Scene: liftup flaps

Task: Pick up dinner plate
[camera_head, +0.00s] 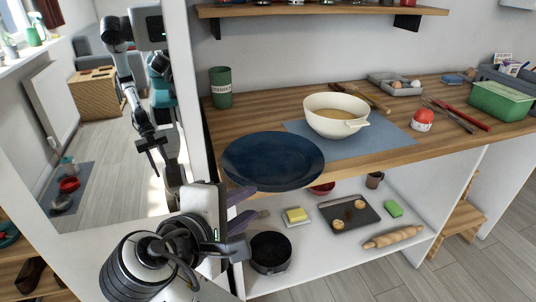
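The dinner plate (273,160) is dark blue and round. It lies on the left part of the wooden counter (245,116), and its near rim reaches over the counter's front edge. I see no clear contact with the plate.
A cream bowl (337,116) stands on a blue mat (387,145) right of the plate. A green canister (220,87) stands behind it. The shelf below holds a dark round pan (271,253), a baking tray (349,215) and a rolling pin (393,237). The mirror (110,185) stands left.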

